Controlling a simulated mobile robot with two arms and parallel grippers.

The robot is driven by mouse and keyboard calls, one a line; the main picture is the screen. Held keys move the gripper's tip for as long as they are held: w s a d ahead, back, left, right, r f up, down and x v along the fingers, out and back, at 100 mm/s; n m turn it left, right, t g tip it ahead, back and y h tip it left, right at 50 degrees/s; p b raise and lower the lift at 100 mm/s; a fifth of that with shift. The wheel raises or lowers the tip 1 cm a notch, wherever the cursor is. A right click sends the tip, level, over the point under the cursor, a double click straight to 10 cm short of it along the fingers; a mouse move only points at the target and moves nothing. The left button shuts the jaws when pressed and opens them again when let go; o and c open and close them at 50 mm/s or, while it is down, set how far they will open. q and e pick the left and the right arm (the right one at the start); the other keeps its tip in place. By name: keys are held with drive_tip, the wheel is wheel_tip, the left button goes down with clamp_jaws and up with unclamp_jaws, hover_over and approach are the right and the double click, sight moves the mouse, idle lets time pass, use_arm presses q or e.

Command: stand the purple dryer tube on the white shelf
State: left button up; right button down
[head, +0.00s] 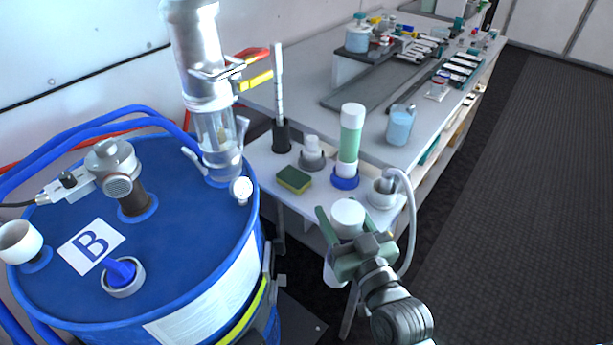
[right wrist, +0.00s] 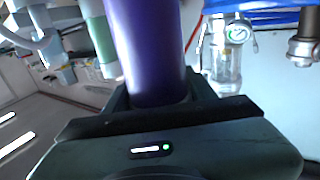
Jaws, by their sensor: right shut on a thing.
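The purple dryer tube (right wrist: 147,50) stands between the fingers of my right gripper in the right wrist view. In the head view my right gripper (head: 350,230) is shut on it. There its white cap (head: 348,213) and white lower end (head: 333,274) show, and the purple body is mostly hidden. The tube looks roughly upright, just in front of the near edge of the white shelf (head: 263,160) in the picture. I cannot tell its height over the shelf. My left gripper is not in view.
On the shelf stand a green tube (head: 351,135) in a blue holder (head: 345,180), a sponge (head: 294,180), a small white fitting (head: 312,150) and a grey cup with a hose (head: 383,190). A blue drum (head: 60,275) is at left. A long bench (head: 310,70) lies behind.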

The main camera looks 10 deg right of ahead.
drive_tip(key=w+d+r+n+y+p, duration=0.1)
drive_tip(key=w+r+p, duration=0.1)
drive_tip(key=w+r, duration=0.9)
drive_tip(key=w+d+r+p, duration=0.2)
drive_tip(key=w+r, duration=0.8)
drive_tip(key=w, duration=0.1)
wheel_tip(320, 180, down, 20)
drive_tip(key=p, duration=0.1)
drive_tip(key=shift+a+r+g+p, duration=0.2)
drive_tip(key=shift+g+p, duration=0.1)
drive_tip(key=shift+f, duration=0.2)
drive_tip(key=c, duration=0.5)
unclamp_jaws()
